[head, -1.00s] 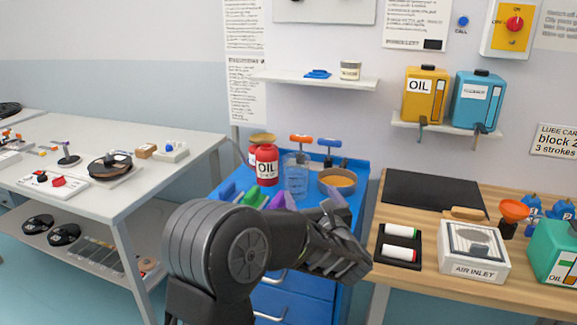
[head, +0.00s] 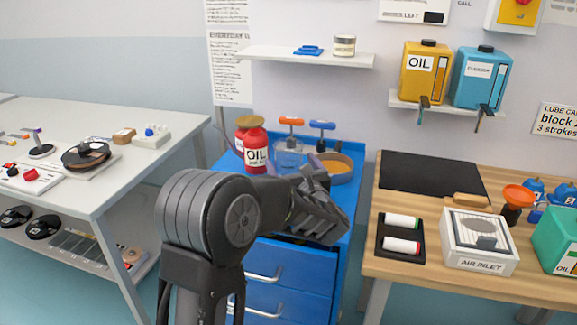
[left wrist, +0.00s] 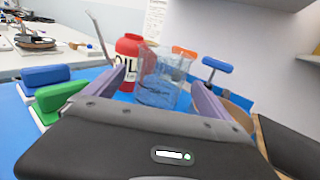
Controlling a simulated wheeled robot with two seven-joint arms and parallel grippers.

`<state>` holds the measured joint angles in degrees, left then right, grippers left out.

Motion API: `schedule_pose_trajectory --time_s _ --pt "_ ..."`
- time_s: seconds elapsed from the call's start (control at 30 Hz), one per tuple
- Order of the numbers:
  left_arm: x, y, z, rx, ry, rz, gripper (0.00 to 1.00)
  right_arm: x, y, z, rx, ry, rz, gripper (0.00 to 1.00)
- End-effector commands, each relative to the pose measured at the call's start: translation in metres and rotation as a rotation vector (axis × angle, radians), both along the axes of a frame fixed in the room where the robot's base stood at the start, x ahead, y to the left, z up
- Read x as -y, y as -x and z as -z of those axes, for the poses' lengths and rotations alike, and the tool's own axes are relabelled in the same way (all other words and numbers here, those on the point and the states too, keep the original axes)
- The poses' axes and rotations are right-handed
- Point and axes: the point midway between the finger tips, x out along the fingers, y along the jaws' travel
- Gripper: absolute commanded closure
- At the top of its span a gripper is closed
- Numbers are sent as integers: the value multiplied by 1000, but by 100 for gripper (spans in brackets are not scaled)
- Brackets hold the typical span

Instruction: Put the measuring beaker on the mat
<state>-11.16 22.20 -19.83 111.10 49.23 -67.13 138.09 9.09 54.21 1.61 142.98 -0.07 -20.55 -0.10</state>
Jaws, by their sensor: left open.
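The clear measuring beaker (head: 289,153) stands on the blue cart top, beside a red oil can (head: 256,155). My left arm hides its lower part in the head view. In the left wrist view the beaker (left wrist: 160,80) shows upright between the purple fingers of my left gripper (left wrist: 157,94). The gripper is open, with a finger to each side; I cannot tell how far the beaker is beyond the tips. A plain dark mat (head: 432,178) lies flat on the wooden bench to the right, with its middle clear. My right gripper is not in view.
A round pan (head: 334,167) and orange and blue T-handles stand close to the beaker. Blue (left wrist: 45,76) and green (left wrist: 62,98) blocks lie left of my gripper. A black tray with two rolls (head: 401,238) and an air inlet box (head: 478,241) sit in front of the mat.

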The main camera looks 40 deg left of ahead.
Motion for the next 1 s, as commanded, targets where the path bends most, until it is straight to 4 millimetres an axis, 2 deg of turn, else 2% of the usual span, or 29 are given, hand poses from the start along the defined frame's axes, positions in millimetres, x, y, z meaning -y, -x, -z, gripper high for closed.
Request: schedule_pose_trajectory --time_s 0.3,0.53,0.7,1.0 --pt "-3 -2 -1 1 -1 -1 6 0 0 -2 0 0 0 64" --pt "-28 -20 -5 -1 -2 -3 6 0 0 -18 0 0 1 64" --pt "-41 -31 -2 -1 -1 -1 6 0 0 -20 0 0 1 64" --pt "-42 -31 -1 0 0 0 6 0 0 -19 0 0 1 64"
